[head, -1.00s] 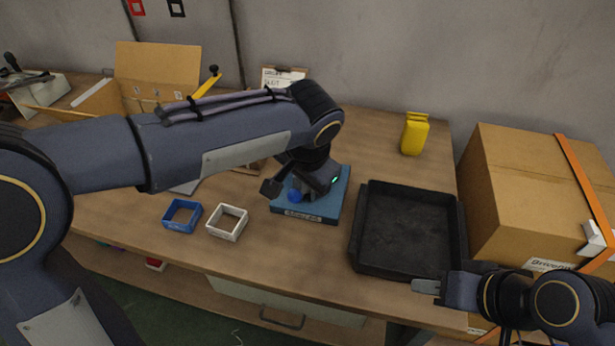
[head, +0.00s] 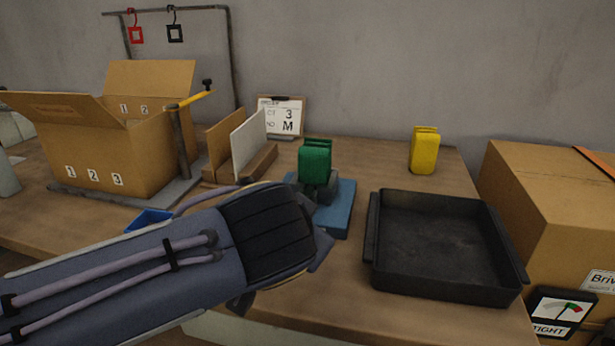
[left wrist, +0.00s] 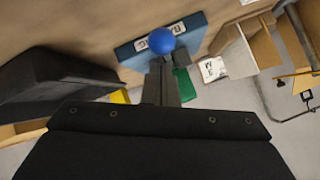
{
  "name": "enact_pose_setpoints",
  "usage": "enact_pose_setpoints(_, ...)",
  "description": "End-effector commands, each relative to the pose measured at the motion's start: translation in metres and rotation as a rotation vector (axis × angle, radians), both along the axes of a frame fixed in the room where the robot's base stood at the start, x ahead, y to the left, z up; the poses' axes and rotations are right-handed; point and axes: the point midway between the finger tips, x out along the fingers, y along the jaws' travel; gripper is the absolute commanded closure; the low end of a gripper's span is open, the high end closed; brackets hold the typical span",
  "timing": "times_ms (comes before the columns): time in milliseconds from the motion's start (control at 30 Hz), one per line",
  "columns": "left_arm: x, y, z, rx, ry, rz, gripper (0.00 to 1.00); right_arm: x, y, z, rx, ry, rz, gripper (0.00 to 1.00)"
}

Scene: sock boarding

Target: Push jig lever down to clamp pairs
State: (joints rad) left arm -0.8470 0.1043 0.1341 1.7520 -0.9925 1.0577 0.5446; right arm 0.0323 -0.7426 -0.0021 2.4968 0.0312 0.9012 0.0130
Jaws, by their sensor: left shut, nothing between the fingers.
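The jig has a blue base (head: 342,215) and a grey clamp (head: 322,190). A green folded pair (head: 316,160) stands upright in the clamp; part of it shows in the left wrist view (left wrist: 183,85). The blue ball knob (left wrist: 161,40), seemingly the lever's, shows in the left wrist view over the jig base. My left gripper (left wrist: 160,68) is shut and empty, its fingertips right by the knob; I cannot tell whether they touch. In the head view my left arm hides the knob and the fingers. I cannot tell the lever's angle. My right gripper is out of view.
A black tray (head: 374,250) stands right of the jig, with a yellow folded pair (head: 424,150) behind it. An open carton (head: 130,150), upright dividers (head: 247,140) and an order card (head: 280,115) stand left and behind. A closed carton (head: 560,200) and gauge (head: 562,310) are at right.

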Motion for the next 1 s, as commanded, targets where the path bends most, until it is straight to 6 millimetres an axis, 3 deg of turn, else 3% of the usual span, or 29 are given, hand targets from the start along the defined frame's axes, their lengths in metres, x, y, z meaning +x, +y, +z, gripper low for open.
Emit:
enact_pose_setpoints(233,-0.003,0.001,-0.01,0.0,-0.001,0.0,1.0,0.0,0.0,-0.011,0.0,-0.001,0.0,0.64)
enact_pose_setpoints(733,-0.004,0.002,-0.016,0.007,0.011,0.004,1.0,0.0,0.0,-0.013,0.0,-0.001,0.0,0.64)
enact_pose_setpoints(1000,0.0,0.003,-0.007,0.006,0.011,0.004,1.0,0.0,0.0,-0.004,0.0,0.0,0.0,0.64)
